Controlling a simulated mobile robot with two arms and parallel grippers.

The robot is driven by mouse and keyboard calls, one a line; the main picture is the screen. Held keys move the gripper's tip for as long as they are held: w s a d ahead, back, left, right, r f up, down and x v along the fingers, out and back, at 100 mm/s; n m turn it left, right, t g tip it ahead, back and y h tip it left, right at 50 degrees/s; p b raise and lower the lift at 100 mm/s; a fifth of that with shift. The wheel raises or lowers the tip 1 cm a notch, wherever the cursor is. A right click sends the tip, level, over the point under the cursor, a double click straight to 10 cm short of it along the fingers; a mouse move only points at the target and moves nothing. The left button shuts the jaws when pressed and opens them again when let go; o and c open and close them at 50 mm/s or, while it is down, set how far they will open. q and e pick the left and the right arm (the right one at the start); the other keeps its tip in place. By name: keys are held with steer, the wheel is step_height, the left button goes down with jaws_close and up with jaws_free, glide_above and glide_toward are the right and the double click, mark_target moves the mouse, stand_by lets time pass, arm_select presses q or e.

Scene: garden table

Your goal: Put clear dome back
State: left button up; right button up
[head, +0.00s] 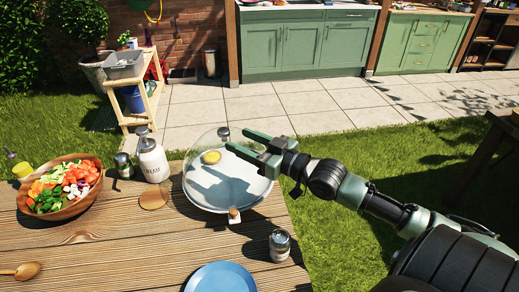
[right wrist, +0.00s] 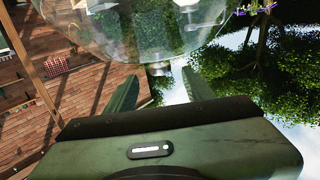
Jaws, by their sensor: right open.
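The clear dome (head: 205,185) is a see-through round cover with a grey knob (head: 223,132). In the head view it shows over a pale round plate near the table's far right corner, with a small yellow item (head: 211,157) seen through it. I cannot tell whether the dome rests fully on the plate. My right gripper (head: 237,139) is open, with its fingertips just right of the knob. In the right wrist view the dome (right wrist: 150,35) fills the top, and a pale knob-like part lies between my finger tips (right wrist: 165,82). My left gripper is out of view.
A white canister (head: 152,160), a wooden bowl of chopped vegetables (head: 60,200), a round coaster (head: 153,199), a shaker (head: 279,246) and a blue plate (head: 221,280) stand on the wooden table (head: 110,255). Grass lies beyond its right edge.

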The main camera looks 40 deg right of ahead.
steer(key=shift+v, duration=2.7)
